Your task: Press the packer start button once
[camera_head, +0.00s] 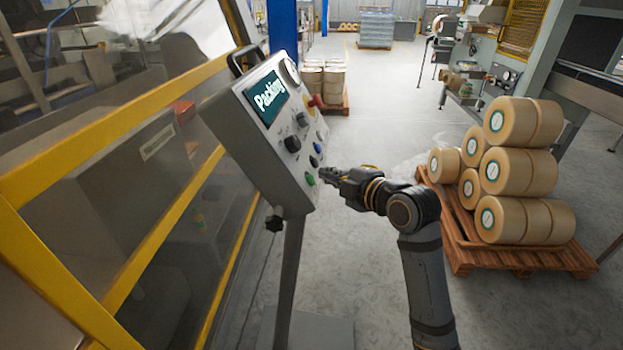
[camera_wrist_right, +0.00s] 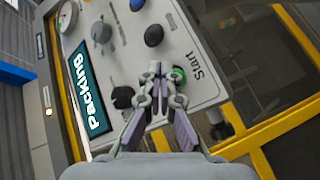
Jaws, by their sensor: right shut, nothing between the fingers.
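The control panel (camera_head: 270,150) stands on a post, with a lit screen reading "Packing" (camera_head: 268,97). The green start button (camera_head: 310,180) is at the panel's lower end. In the right wrist view the green button (camera_wrist_right: 179,74) sits beside the word "Start", partly hidden by a fingertip. My right gripper (camera_head: 325,174) is shut and empty, its fingertips close to the green button. In the right wrist view the shut fingertips (camera_wrist_right: 158,70) lie just left of the button. I cannot tell whether they touch the panel. My left gripper is not in view.
A yellow-framed guard (camera_head: 130,115) stands left. A pallet (camera_head: 520,258) of rolls is at right. The floor between is clear.

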